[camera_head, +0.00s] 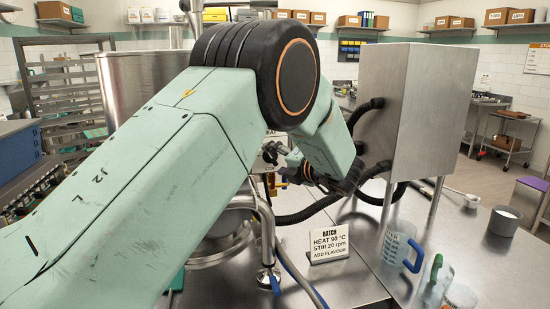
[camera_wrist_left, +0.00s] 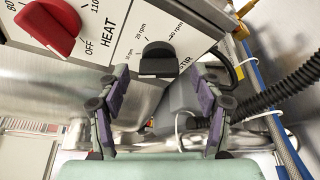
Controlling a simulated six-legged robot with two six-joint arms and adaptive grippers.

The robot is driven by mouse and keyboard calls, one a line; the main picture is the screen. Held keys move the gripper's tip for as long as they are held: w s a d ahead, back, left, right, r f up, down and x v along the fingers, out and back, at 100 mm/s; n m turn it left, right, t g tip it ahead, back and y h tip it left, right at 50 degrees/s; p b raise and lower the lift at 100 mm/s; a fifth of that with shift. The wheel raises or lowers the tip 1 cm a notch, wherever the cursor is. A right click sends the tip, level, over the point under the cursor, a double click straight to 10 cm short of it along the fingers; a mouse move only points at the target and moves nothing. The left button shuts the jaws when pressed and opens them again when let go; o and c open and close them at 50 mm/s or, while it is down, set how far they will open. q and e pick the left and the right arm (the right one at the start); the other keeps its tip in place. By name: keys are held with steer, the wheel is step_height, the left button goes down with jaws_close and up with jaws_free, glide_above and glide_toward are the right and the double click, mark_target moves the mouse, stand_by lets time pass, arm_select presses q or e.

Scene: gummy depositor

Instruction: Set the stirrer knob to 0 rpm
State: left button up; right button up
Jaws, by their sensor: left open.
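The black stirrer knob (camera_wrist_left: 158,59) shows in the left wrist view on a pale panel, above the STIR lettering, with rpm marks around it, 20 rpm and 40 rpm among them. I cannot tell which mark it points to. My left gripper (camera_wrist_left: 163,80) is open and empty, its two purple-and-grey fingers apart on either side below the knob, with no clear contact. In the head view my left gripper (camera_head: 287,163) is small and partly hidden at the end of the green arm, which covers most of the panel and the knob. My right gripper is out of view.
A red HEAT knob (camera_wrist_left: 52,25) sits left of the stirrer knob. Black hoses (camera_head: 300,213) run to a steel cabinet (camera_head: 405,110). A batch card (camera_head: 328,243) reads STIR 20 rpm.

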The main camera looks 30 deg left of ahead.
arm_select(q)
steer(key=shift+w+a+f, duration=0.15)
steer(key=shift+w+a, duration=0.1)
steer(key=shift+a, duration=0.35)
steer(key=shift+s, duration=0.1)
steer(key=shift+c, duration=0.5)
steer(key=c, duration=1)
